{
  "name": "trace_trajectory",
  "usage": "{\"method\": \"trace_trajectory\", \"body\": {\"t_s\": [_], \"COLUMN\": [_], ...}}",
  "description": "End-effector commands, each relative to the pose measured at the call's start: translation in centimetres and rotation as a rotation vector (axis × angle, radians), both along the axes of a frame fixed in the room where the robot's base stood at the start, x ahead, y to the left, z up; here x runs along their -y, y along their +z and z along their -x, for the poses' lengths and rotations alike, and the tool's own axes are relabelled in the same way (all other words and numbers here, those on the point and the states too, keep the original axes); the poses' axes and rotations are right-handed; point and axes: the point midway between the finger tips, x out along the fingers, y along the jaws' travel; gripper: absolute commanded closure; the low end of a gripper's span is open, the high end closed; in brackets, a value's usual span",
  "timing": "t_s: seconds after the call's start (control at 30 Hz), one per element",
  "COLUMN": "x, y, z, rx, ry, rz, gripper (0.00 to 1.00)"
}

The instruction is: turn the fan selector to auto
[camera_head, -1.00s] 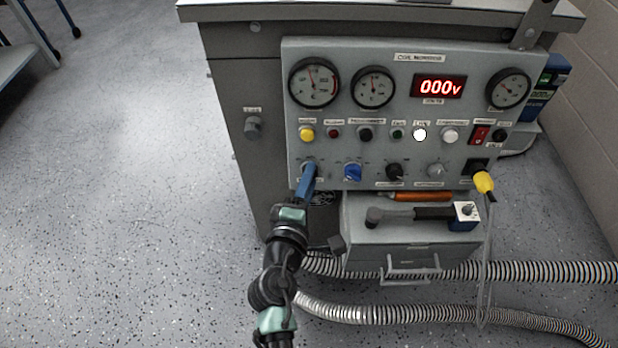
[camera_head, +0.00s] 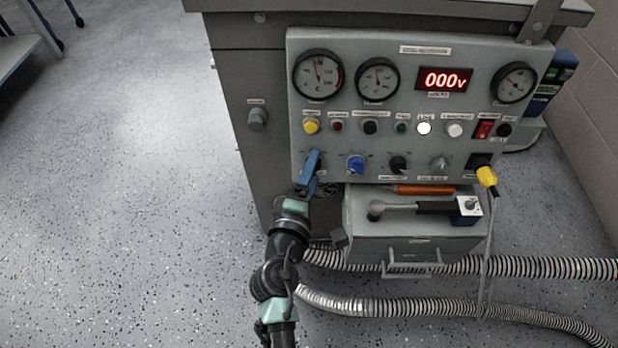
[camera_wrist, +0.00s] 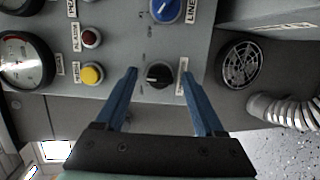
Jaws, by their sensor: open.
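A black rotary knob (camera_wrist: 158,75) sits on the grey panel in the wrist view, with a small label beside it that I cannot read; I take it as the fan selector. My gripper (camera_wrist: 158,68) is open, its two blue fingers on either side of the knob with gaps showing to both. The knob's pointer direction is hard to tell. In the head view my gripper (camera_head: 312,163) is at the left end of the panel's lower knob row, and its fingers hide the knob there.
A blue knob (camera_head: 355,165) is the neighbour to the right, then a black knob (camera_head: 397,165) and a grey one (camera_head: 438,164). A yellow plug (camera_head: 487,177) is at the right. Ribbed hoses (camera_head: 400,313) cross the floor.

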Motion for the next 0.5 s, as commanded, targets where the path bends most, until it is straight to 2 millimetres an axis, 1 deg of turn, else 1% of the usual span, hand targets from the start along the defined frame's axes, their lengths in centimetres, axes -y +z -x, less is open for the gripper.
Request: {"method": "trace_trajectory", "body": {"t_s": [0.17,0.27,0.5], "x": [-0.4,-0.9,-2.0], "y": [0.3,0.6,1.4], "z": [1.5,3.3,8.2], "rx": [-0.002,-0.002,-0.003], "ry": [0.001,0.003,0.002], "rz": [0.001,0.000,0.001], "gripper": [0.29,0.29,0.29]}}
